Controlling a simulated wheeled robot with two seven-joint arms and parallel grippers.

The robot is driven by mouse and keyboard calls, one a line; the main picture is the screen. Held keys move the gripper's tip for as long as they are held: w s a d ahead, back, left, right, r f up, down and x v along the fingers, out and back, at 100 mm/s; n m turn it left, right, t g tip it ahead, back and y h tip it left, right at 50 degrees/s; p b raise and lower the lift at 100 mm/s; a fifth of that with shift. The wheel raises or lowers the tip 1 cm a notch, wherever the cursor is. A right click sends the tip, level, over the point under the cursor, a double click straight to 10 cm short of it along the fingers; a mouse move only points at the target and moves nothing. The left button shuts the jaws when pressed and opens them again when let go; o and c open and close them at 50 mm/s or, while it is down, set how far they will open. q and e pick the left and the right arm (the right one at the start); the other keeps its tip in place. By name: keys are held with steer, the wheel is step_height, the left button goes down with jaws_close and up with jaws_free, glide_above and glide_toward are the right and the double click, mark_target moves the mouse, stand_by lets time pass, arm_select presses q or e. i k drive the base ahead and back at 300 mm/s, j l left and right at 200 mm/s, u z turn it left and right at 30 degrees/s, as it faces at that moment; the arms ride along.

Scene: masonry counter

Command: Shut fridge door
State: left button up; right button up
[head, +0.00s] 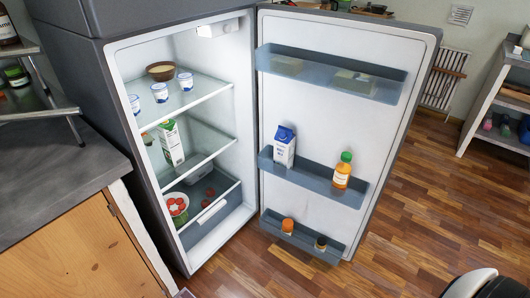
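The grey fridge (122,118) stands open in the middle of the head view. Its door (390,150) is swung wide to the right, hinged near the middle, with its white inner face toward me. The door carries blue-grey bins; the middle bin (315,180) holds a milk carton (284,147) and an orange juice bottle (342,172). No gripper shows in the view. A white and black rounded piece at the lower right edge looks like part of my own body.
A grey counter (55,185) with a wooden front stands close left of the fridge. Wooden floor (410,235) is clear around and right of the door. A shelf unit (495,90) and a radiator (442,82) stand at the back right. Food sits on the glass fridge shelves (205,97).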

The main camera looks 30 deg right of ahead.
mark_target(327, 121)
steer(key=l+u, duration=0.85)
steer(key=l, duration=0.2)
steer(key=k+l+u, duration=0.1)
steer(key=l+u, duration=0.3)
steer(key=l, duration=0.1)
